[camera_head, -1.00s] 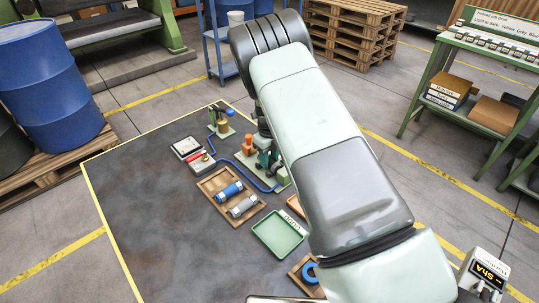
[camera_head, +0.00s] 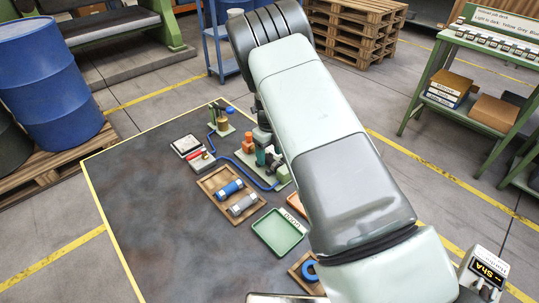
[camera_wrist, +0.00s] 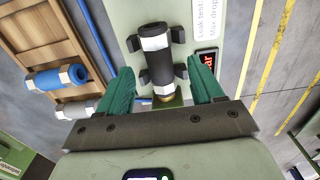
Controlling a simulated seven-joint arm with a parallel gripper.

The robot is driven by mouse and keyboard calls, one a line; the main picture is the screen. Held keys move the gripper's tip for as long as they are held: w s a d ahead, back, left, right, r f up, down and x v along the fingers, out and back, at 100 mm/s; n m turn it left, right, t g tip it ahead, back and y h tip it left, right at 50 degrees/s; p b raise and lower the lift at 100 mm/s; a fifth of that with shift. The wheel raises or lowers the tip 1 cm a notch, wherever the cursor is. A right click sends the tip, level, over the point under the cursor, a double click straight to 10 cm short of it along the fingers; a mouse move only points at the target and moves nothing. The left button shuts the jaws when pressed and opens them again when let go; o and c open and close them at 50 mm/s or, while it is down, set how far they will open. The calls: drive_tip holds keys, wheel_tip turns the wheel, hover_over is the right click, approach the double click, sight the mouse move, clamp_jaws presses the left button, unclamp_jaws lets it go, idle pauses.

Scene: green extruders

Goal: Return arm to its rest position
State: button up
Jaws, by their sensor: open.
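My gripper (camera_wrist: 162,75) is open, with its two teal fingers spread in the wrist view. Between them in the picture, a black cylinder with a white hex collar (camera_wrist: 157,57) sits in black clips on a pale green test station (camera_wrist: 205,70). A gap shows between each finger and the cylinder; how far above it the fingers are, I cannot tell. In the head view my arm reaches across the work mat from the lower right to the top, and teal finger parts (camera_head: 262,156) show at its left edge. The arm hides most of the station there.
A wooden tray (camera_head: 208,187) holds a blue cylinder (camera_head: 230,189) and a grey one (camera_head: 242,205). A green tray (camera_head: 272,241), small devices and a blue hose (camera_head: 238,165) lie near the arm. The mat's left part (camera_head: 150,215) is clear. A display box (camera_head: 483,272) stands lower right.

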drive_tip(key=s+d+r+n+t+y, duration=0.1)
drive_tip(key=s+d+r+n, duration=0.15)
drive_tip(key=r, duration=0.95)
drive_tip(key=s+d+r+n, duration=0.2)
drive_tip(key=r+n, duration=0.1)
drive_tip(key=r, duration=0.9)
drive_tip(key=s+d+r+n+t, duration=0.1)
drive_tip(key=s+d+r+n, duration=0.4)
drive_tip(key=s+r, duration=0.4)
drive_tip(key=s+d+r+n+t, duration=0.1)
drive_tip(key=s+d+r+n, duration=0.1)
drive_tip(key=s+n, duration=0.6)
drive_tip(key=s+d+r+n+t+h, duration=0.1)
drive_tip(key=s+d+r+n+t, duration=0.1)
drive_tip(key=s+n, duration=0.7)
drive_tip(key=s+d+r, duration=0.1)
drive_tip(key=s+r, duration=0.1)
drive_tip(key=s, duration=0.3)
drive_tip(key=shift+s+r+t, duration=0.15)
drive_tip(key=shift+r+t, duration=0.15)
